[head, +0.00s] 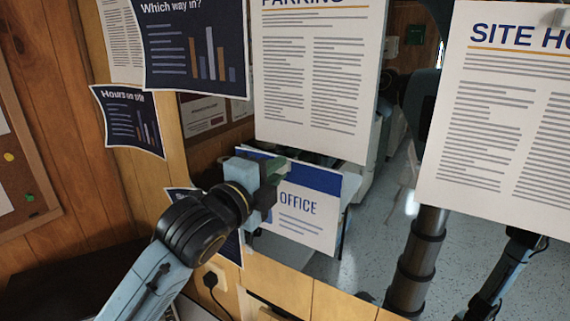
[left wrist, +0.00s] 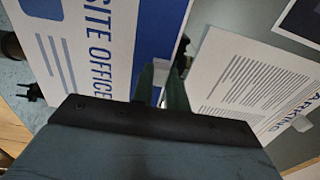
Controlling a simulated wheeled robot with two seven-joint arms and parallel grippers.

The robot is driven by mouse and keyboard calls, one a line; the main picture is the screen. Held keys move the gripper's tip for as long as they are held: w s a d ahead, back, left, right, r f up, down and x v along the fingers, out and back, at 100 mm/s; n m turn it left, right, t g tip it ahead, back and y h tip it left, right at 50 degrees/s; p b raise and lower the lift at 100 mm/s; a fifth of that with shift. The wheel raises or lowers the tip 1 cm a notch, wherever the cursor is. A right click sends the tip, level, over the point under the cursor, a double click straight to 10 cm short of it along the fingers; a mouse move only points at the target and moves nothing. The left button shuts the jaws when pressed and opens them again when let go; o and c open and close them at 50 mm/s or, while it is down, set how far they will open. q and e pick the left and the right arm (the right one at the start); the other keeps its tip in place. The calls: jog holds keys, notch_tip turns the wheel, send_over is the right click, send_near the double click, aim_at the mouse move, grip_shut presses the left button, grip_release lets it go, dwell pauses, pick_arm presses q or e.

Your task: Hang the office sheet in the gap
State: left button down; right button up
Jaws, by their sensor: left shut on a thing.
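The office sheet (head: 308,222), white with a blue band and the word OFFICE, hangs from my left gripper (head: 280,168) in the head view, just below the parking sheet (head: 318,90). The gripper's green fingers are shut on its edge and cover part of its left side. In the left wrist view, the office sheet (left wrist: 98,45) reads SITE OFFICE, and the fingers (left wrist: 164,88) pinch its edge near a pale tab. An open space (head: 400,150) shows between the parking sheet and the SITE HO sheet (head: 500,115). My right gripper is not in view.
Dark sheets, "Which way in?" (head: 195,50) and "Hours on site" (head: 130,120), are at the left. Another dark sheet is partly hidden behind my left arm. A corkboard (head: 35,165) is at the far left. A wooden ledge (head: 335,300) runs below the office sheet.

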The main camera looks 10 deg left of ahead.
pick_arm(q)
jog(key=shift+p, duration=0.3)
dwell(0.9)
jog(key=c, duration=1.3)
grip_release()
